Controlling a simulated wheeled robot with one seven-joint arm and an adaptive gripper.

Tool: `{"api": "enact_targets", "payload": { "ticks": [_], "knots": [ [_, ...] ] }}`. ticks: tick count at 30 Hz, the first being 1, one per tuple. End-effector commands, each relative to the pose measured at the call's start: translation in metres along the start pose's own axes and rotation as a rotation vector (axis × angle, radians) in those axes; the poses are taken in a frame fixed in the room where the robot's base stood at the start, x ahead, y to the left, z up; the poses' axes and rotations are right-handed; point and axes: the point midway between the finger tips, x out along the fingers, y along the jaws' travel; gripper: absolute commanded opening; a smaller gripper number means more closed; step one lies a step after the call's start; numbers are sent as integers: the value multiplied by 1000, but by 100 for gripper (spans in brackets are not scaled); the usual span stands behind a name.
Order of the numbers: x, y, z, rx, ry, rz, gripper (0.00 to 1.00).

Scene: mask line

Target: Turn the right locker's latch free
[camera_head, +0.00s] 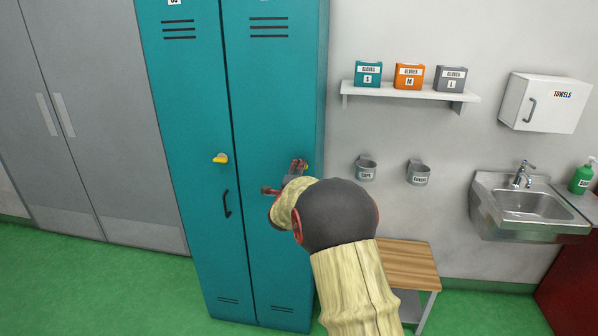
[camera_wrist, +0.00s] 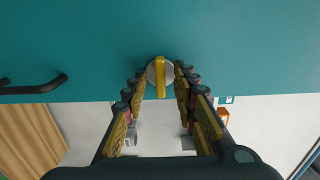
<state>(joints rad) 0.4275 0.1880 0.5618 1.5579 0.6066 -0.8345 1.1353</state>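The right teal locker door (camera_head: 270,90) is closed in the head view, and its latch is hidden there behind my gripper (camera_head: 284,179). In the wrist view the latch is a yellow lever (camera_wrist: 160,76) on a round grey base, set on the teal door. The lever runs upright in that picture. My gripper (camera_wrist: 160,88) is open, with one finger on each side of the latch. The fingertips are close to the round base; I cannot tell whether they touch it. Nothing is held between the fingers.
The left locker (camera_head: 185,95) has its own yellow latch (camera_head: 220,158) and a black handle (camera_head: 227,204). Another black handle (camera_wrist: 35,86) shows in the wrist view. A wooden-topped bench (camera_head: 408,264) stands right of the lockers, below a shelf (camera_head: 410,92) and two wall cups.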

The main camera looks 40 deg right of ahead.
Motion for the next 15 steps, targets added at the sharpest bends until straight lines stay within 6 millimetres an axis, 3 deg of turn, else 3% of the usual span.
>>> {"api": "enact_targets", "payload": {
  "ticks": [15],
  "knots": [
    [0, 0, 0, 0, 0, 0, 1]
  ]
}}
